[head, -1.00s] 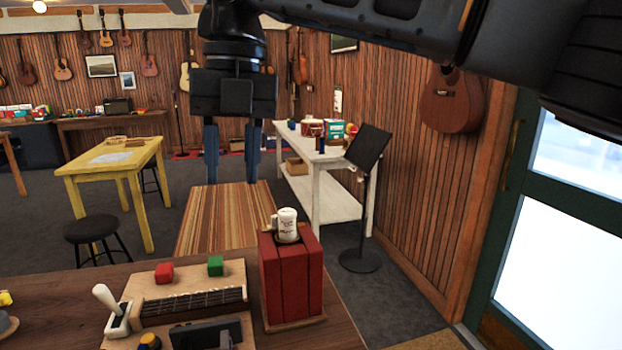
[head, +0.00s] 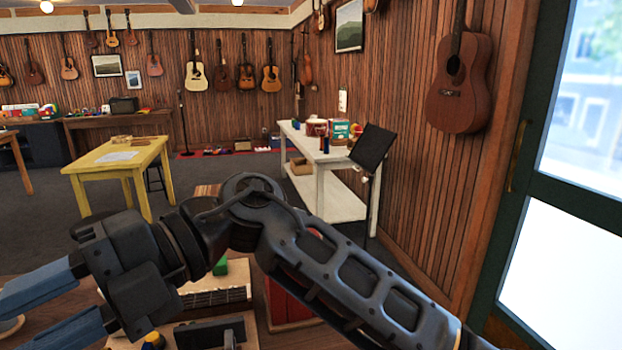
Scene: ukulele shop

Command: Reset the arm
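My arm crosses the lower middle of the head view, bent at a joint near the centre. My gripper (head: 22,318) points to the lower left, low in front of the camera. Its two blue fingers stand apart with a gap between them, and I see nothing held. The fingertips reach the left edge of the picture, over the near wooden counter (head: 60,322).
A yellow table (head: 150,155), a white table (head: 335,157) and a black music stand (head: 372,148) stand farther back.

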